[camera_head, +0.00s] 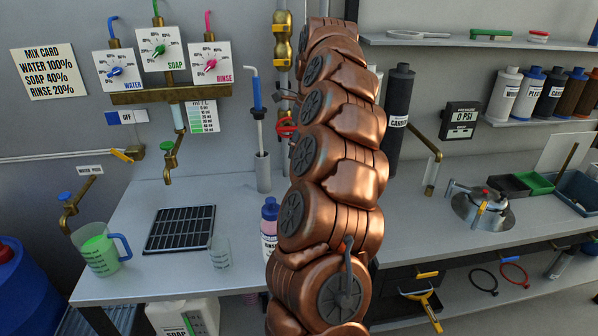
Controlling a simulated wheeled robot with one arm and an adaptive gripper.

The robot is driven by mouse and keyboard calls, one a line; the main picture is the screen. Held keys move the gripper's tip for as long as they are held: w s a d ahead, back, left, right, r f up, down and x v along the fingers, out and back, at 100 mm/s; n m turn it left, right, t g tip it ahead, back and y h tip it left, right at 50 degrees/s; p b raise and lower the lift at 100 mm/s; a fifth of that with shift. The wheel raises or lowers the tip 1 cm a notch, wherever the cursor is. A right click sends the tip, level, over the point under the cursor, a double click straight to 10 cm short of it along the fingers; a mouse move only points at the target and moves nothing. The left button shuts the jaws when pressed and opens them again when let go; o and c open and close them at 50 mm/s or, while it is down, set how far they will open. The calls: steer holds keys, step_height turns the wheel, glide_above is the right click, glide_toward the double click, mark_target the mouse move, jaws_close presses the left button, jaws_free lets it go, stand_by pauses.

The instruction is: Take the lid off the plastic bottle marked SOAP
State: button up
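A white plastic container (172,316) stands under the left bench at the bottom edge. My gripper is not in view.
A measuring jug with green liquid (100,252), a black drain grid (180,229) and a clear beaker (219,252) stand on the left bench. Several capped bottles (525,95) line the right shelf. A silver kettle-like vessel (484,212) is on the right counter.

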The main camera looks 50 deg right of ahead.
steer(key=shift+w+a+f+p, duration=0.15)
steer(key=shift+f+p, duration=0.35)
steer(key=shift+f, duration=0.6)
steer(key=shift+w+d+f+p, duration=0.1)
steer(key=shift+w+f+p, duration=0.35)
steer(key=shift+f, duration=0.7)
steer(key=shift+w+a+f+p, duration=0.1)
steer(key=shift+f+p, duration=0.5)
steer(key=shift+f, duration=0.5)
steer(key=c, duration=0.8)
